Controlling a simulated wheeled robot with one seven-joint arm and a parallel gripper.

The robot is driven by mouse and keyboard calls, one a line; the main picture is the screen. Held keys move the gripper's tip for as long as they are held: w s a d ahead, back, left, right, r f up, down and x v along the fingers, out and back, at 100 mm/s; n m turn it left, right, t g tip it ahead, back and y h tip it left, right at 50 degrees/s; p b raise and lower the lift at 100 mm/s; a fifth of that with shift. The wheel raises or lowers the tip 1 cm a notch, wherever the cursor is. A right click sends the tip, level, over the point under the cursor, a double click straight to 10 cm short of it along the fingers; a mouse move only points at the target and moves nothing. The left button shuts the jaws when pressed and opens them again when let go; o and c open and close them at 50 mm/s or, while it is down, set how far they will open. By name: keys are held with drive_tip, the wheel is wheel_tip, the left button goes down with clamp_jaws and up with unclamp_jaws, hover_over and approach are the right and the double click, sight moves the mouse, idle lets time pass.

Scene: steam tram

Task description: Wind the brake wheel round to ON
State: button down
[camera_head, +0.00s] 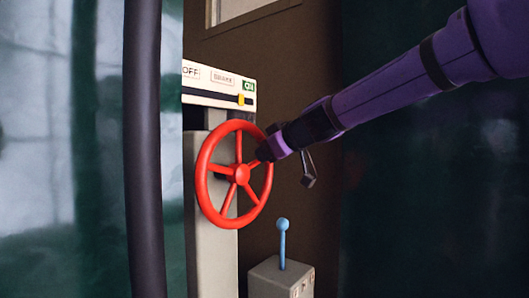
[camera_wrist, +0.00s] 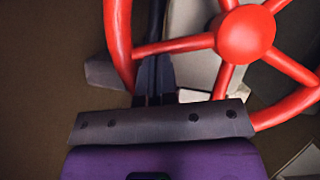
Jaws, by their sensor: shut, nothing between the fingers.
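The red spoked brake wheel (camera_head: 241,174) stands upright on a pale grey post. Its hub and several spokes show large in the wrist view (camera_wrist: 245,36). Above it, a white scale plate (camera_head: 218,80) reads OFF at left and ON in green at right. A yellow pointer (camera_head: 241,99) sits in the dark slot near the ON end, just left of its tip. My gripper (camera_head: 262,154) is at the wheel's right side, by the rim. In the wrist view its shut, empty fingers (camera_wrist: 154,75) reach into a gap between spokes, close to one spoke. Whether they touch it I cannot tell.
A blue-knobbed lever (camera_head: 283,240) rises from a grey box (camera_head: 280,278) below and right of the wheel. A dark vertical pole (camera_head: 145,150) stands at left. A brown wall (camera_head: 290,60) lies behind. The dark space at right below my arm looks clear.

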sight(265, 191)
drive_tip(key=shift+w+d+f+m+g+y, duration=0.25)
drive_tip(key=shift+f+m+g, duration=0.15)
drive_tip(key=shift+f+m, duration=0.2)
drive_tip(key=shift+w+d+f+m+g+y, duration=0.15)
drive_tip(key=shift+w+f+m+g, duration=0.1)
drive_tip(key=shift+f+m+g, duration=0.25)
wheel_tip(265, 191, down, 3)
drive_tip(key=shift+w+d+r+m+g+y, duration=0.1)
drive_tip(key=shift+m+g+y, duration=0.2)
drive_tip(key=shift+m, duration=0.3)
drive_tip(key=shift+w+m+g+y, duration=0.1)
drive_tip(key=shift+m+g+y, duration=0.2)
drive_tip(key=shift+m, duration=0.3)
drive_tip(key=shift+s+f+m+g+y, duration=0.25)
drive_tip(key=shift+f+m+g+y, duration=0.4)
drive_tip(key=shift+f+m, duration=0.5)
drive_tip(key=shift+s+a+f+m+g+y, duration=0.25)
drive_tip(key=shift+a+f+m+y, duration=0.05)
drive_tip(key=shift+f+m+y, duration=0.3)
drive_tip(key=shift+s+a+f+m+g+y, duration=0.25)
drive_tip(key=shift+f+m+y, duration=0.1)
drive_tip(key=shift+f+m, duration=0.25)
drive_tip(key=shift+d+r, duration=0.1)
